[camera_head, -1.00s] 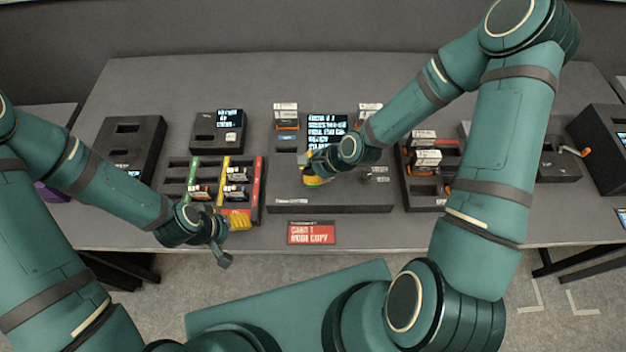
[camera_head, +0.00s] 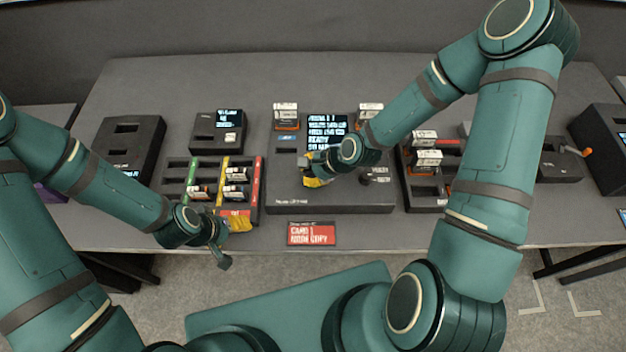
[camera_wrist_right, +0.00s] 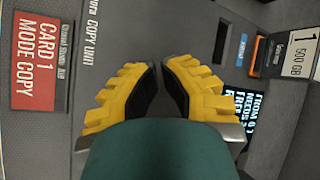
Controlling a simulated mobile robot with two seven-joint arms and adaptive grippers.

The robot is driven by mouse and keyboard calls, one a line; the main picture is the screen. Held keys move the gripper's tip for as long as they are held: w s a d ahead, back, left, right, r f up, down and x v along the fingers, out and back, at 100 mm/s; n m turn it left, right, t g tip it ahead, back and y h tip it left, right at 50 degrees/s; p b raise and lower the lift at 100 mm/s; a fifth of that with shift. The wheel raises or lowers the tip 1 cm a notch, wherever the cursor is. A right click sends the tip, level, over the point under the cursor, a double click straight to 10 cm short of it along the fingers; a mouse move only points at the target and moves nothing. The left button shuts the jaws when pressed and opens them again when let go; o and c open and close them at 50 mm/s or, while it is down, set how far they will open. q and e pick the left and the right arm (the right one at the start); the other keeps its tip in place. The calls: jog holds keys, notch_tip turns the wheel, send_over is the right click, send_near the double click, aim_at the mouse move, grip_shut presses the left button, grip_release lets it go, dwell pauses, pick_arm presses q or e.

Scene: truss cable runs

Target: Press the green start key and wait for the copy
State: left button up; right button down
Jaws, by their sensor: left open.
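The copy unit (camera_head: 340,202) is a dark box in the middle of the table, with a lit text screen (camera_head: 326,128) at its back. It also shows in the right wrist view (camera_wrist_right: 115,60), with its printed label. My right gripper (camera_head: 308,182) is over the front left part of the unit. In the right wrist view, its yellow fingers (camera_wrist_right: 160,65) have their tips close together with nothing visible between them. I cannot see the green start key; the gripper may cover it. My left gripper (camera_head: 231,238) is open and empty at the table's front edge.
A red "CARD 1 MODE COPY" sign (camera_head: 311,233) lies in front of the unit. A slotted tray (camera_head: 257,205) with labelled media stands left, beside my left gripper. Another tray (camera_head: 418,200) stands right. Upright cartridges (camera_head: 286,113) stand at the unit's back.

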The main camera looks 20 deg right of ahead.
pick_arm(q)
jog(key=shift+f, duration=0.2)
pick_arm(e)
jog(key=shift+f, duration=0.3)
jog(key=shift+r, duration=0.1)
pick_arm(q)
jog(key=shift+r+p, duration=0.6)
jog(key=shift+r, duration=0.15)
pick_arm(e)
jog(key=shift+r, duration=0.9)
notch_tip(320, 180, up, 5)
jog(key=p, duration=0.4)
pick_arm(q)
notch_tip(320, 180, up, 4)
jog(key=shift+f, duration=0.1)
